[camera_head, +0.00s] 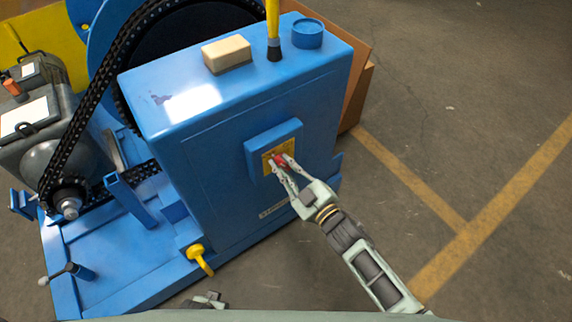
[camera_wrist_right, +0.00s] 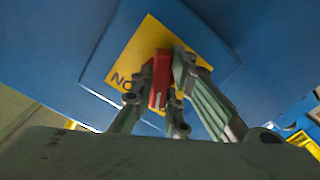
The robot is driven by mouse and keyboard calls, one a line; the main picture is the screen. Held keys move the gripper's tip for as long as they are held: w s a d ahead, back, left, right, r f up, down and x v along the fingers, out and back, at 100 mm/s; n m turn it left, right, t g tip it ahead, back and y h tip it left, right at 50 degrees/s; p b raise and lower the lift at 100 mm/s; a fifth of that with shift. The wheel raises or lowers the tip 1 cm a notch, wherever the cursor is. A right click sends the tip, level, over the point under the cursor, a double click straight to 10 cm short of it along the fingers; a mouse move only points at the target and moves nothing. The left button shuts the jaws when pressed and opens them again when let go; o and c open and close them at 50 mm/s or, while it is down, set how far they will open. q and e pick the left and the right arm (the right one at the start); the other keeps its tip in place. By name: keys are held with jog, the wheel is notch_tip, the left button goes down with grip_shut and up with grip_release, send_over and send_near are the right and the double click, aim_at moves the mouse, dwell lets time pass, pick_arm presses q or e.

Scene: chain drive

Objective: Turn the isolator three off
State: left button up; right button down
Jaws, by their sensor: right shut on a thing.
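The isolator is a small red handle (camera_head: 279,160) on a yellow plate (camera_head: 268,164), set on a raised blue box (camera_head: 259,142) on the front of the blue machine housing. My right gripper (camera_head: 283,163) reaches up to it from the lower right, its fingers closed around the red handle. In the right wrist view the red handle (camera_wrist_right: 160,80) stands between the fingers, in front of the yellow plate (camera_wrist_right: 136,56). Dark letters at the plate's left edge are partly hidden by a finger. Part of what looks like my left gripper (camera_head: 208,300) shows at the bottom edge; its jaws are unclear.
A tan block (camera_head: 227,54), a blue round cap (camera_head: 307,33) and a yellow-handled tool (camera_head: 273,30) are on the housing top. A black chain (camera_head: 82,114) and grey motor (camera_head: 45,120) are at left. A yellow lever (camera_head: 200,259) juts out low. Floor at right is clear.

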jog(key=shift+n, duration=1.3)
jog(key=c, duration=1.7)
grip_release()
jog(key=shift+s, duration=0.1)
jog(key=v, duration=1.2)
